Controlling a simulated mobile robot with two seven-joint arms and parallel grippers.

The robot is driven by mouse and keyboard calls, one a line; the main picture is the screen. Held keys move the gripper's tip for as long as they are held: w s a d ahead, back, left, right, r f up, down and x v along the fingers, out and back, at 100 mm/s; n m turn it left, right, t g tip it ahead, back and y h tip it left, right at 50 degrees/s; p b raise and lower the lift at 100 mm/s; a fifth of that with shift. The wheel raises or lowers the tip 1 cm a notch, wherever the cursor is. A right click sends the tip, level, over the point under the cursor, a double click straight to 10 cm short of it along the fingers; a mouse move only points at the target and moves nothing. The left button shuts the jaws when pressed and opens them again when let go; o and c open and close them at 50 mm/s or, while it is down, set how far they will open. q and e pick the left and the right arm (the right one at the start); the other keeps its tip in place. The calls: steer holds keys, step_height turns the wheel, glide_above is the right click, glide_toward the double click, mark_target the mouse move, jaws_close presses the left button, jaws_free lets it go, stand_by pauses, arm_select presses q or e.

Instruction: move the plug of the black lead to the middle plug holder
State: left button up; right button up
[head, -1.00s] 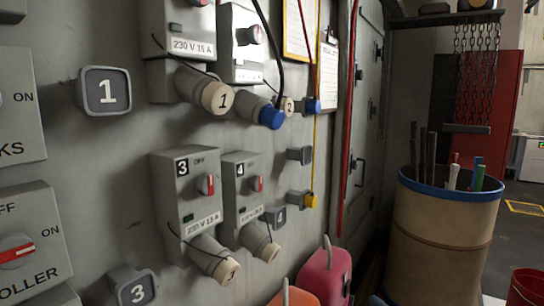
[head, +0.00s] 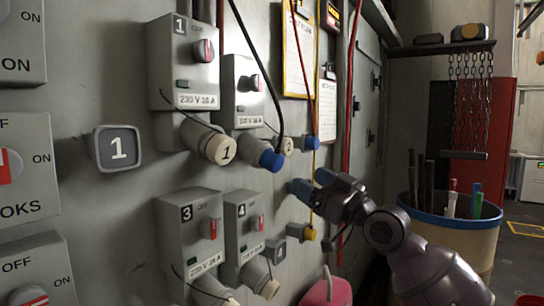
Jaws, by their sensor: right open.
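The black lead (head: 262,82) hangs from above and ends in a blue plug (head: 271,160), which sits in the outlet under the upper right switch box (head: 243,92). To its right, a blue plug on a red lead (head: 311,143) sits in the upper plug holder. A yellow plug (head: 308,233) on a yellow lead sits in the lower holder. The middle plug holder is mostly or wholly hidden behind my right gripper (head: 312,183). This gripper is open and empty, its bluish fingers pointing left toward the wall, apart from the black lead's plug. My left gripper is not in view.
Several switch boxes, such as box 1 (head: 184,62) and box 3 (head: 190,234), stick out of the wall. A drum (head: 455,228) with rods stands right, behind my arm.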

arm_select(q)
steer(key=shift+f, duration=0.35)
arm_select(e)
steer(key=shift+a+g+y, duration=0.3)
steer(key=shift+g+y, duration=0.6)
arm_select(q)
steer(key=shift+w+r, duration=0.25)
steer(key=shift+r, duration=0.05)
